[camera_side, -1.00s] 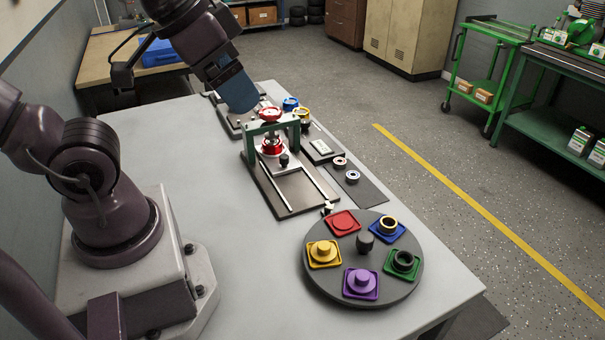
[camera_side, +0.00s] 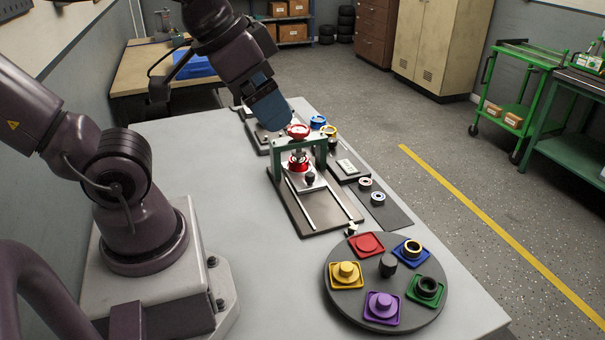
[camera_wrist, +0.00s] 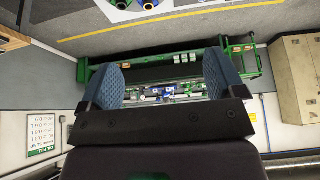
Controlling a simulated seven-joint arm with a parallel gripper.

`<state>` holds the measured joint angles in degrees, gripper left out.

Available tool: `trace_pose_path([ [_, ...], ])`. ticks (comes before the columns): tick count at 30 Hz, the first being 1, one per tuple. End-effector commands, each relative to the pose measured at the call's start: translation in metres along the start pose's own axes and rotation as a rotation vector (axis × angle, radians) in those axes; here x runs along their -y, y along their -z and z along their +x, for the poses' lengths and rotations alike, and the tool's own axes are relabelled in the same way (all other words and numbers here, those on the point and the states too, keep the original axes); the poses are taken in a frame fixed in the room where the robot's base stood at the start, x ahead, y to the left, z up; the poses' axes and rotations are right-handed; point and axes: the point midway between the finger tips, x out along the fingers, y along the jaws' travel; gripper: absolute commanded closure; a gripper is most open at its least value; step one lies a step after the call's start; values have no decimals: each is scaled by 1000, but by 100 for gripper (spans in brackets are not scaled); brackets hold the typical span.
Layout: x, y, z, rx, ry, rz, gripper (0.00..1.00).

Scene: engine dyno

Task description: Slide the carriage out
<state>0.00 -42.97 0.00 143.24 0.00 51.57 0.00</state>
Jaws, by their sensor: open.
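The carriage (camera_side: 304,181) is a light metal plate on two rails over a dark base (camera_side: 325,218). It carries a red round part (camera_side: 298,163) and a small black knob (camera_side: 310,178) at its near end. A green press frame (camera_side: 276,162) with a red handwheel (camera_side: 298,131) stands over the carriage's far part and partly hides it. My gripper (camera_side: 279,117), with blue fingers, is behind and above the handwheel; whether it touches is unclear. In the wrist view its fingers (camera_wrist: 163,83) are wide apart with nothing between them.
A dark turntable (camera_side: 336,303) with several coloured holders stands at the near right. Small rings (camera_side: 377,198) lie on a dark strip right of the rails. Blue and yellow round parts (camera_side: 318,122) stand behind the frame. The table (camera_side: 215,160) left of the rails is clear.

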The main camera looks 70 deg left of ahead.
Motion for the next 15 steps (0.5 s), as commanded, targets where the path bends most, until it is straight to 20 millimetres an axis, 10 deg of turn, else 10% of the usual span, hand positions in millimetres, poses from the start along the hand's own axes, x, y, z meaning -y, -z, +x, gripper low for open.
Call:
trace_pose_path([
  [7,0,0,0,0,0,0,12],
  [12,7,-1,6,31,17,-33,47],
  [15,19,-2,22,111,42,-83,47],
])
